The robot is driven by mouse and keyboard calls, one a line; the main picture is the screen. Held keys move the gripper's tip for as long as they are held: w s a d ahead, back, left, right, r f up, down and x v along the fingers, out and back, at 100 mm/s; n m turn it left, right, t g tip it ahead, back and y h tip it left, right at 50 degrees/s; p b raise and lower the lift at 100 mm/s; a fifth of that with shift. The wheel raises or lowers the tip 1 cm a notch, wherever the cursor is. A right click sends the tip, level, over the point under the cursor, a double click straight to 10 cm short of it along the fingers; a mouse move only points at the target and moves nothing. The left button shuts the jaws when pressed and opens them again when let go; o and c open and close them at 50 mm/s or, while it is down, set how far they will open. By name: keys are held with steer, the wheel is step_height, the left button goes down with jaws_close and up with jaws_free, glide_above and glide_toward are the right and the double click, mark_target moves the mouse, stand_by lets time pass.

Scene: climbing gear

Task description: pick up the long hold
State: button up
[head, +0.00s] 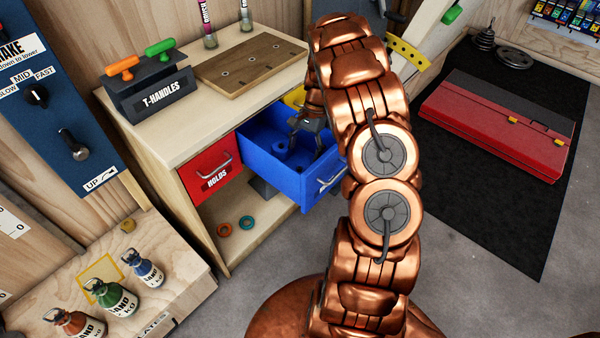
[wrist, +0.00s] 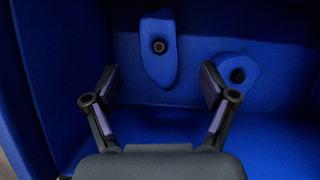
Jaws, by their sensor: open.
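The long hold (wrist: 158,70) is blue, with a dark bolt hole near its top. It lies in the open blue drawer (head: 262,165), by the drawer's inner wall in the wrist view. A rounder blue hold (wrist: 226,64) with a bolt hole lies to its right. My gripper (wrist: 160,86) is open and empty inside the drawer. Its fingers stand apart to either side of the long hold's lower end, and the hold lies beyond them. In the head view my gripper (head: 305,128) reaches down into the drawer, and my arm hides its right part.
The red HOLDS drawer (head: 210,170) is shut, left of the blue one. The wooden cabinet top (head: 190,100) carries a T-handles box (head: 150,90) and a wooden board (head: 250,66). A red case (head: 495,125) lies on a black mat at right.

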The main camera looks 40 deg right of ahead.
mark_target(300, 171)
steer(key=shift+p+x, duration=0.85)
steer(key=shift+x, duration=2.8)
steer(key=c, duration=1.4)
